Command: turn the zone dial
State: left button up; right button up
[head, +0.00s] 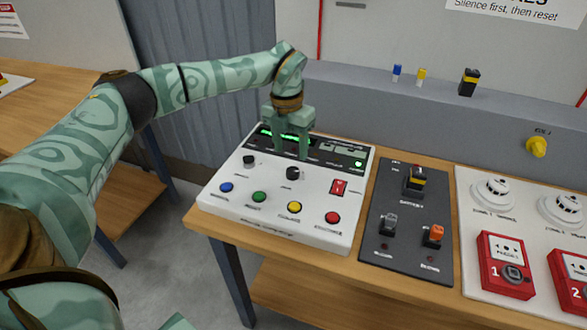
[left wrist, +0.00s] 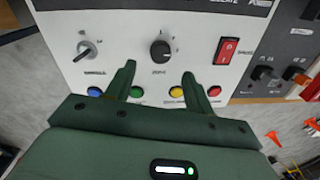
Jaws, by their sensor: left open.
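The zone dial (head: 292,173) is a black knob in the middle of the white control panel (head: 225,180). In the left wrist view the dial (left wrist: 160,50) lies just beyond the fingertips, centred between them, with a small label under it. My left gripper (head: 290,154) is open and points down over the panel, close to the dial. Its two green fingers (left wrist: 159,69) are spread with nothing between them. I cannot tell how high the fingertips are above the panel. My right gripper is not in view.
Several coloured buttons line the panel's front. A dark switch plate (head: 408,225) and a white board with detectors (head: 493,190) stand to the right on the wooden table.

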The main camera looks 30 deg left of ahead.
aim_at(292, 171)
pick_arm(q)
jog(key=f, duration=0.2)
jog(key=f+b, duration=0.1)
jog(key=f, duration=0.3)
jog(key=shift+d+f, duration=0.25)
jog(key=c, duration=1)
